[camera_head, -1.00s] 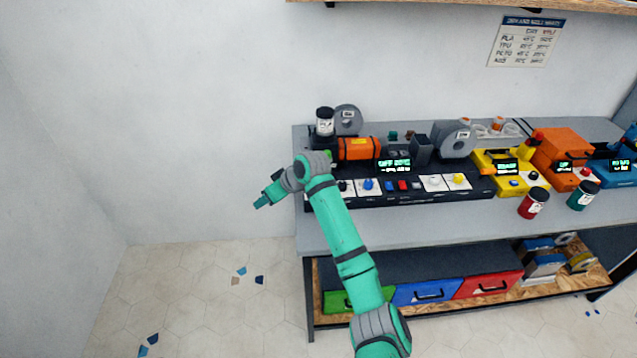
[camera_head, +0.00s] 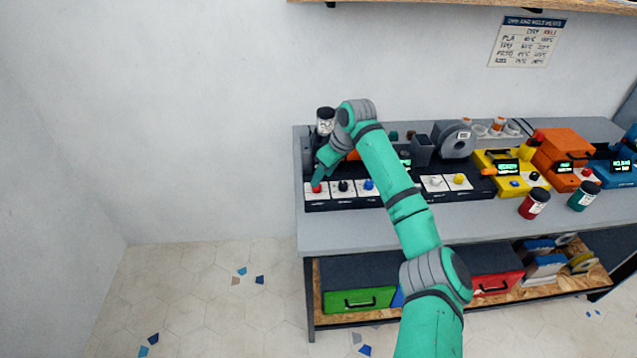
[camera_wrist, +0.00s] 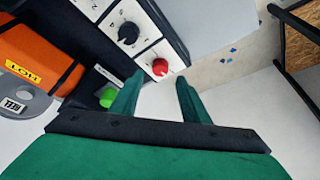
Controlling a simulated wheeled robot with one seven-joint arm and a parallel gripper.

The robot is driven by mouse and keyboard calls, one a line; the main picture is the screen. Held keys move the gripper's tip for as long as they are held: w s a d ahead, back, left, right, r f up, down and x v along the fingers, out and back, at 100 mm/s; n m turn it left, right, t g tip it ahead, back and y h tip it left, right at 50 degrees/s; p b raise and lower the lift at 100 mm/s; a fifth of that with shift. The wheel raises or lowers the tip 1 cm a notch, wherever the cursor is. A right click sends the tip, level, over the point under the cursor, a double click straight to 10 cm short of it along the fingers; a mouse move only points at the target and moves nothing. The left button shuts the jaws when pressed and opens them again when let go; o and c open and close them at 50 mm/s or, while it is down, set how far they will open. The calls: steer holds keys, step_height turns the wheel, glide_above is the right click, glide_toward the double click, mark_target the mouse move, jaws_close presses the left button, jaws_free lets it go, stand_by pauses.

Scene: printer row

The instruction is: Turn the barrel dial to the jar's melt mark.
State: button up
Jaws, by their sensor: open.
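A row of dials sits on white plates along the front of the dark machine (camera_head: 345,202): a red dial (camera_head: 316,188), a black dial (camera_head: 342,186) and a blue dial (camera_head: 368,184). I cannot read which one is the barrel dial. My gripper (camera_head: 318,180) is at the red dial. In the wrist view my gripper (camera_wrist: 160,78) is open and empty, with the red dial (camera_wrist: 160,67) just beyond and between its fingertips. The black dial (camera_wrist: 128,33) lies beyond it to the left. A jar (camera_head: 325,122) with a black lid stands behind my gripper; its label is unreadable.
An orange barrel (camera_wrist: 30,55) with a yellow HOT label and a green knob (camera_wrist: 107,97) show in the wrist view. My arm mostly covers the machine's display. A chart (camera_head: 526,42) hangs on the wall.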

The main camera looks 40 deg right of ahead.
mark_target(319, 187)
steer(key=shift+x, duration=2.55)
steer(key=shift+c, duration=0.9)
steer(key=c, duration=0.9)
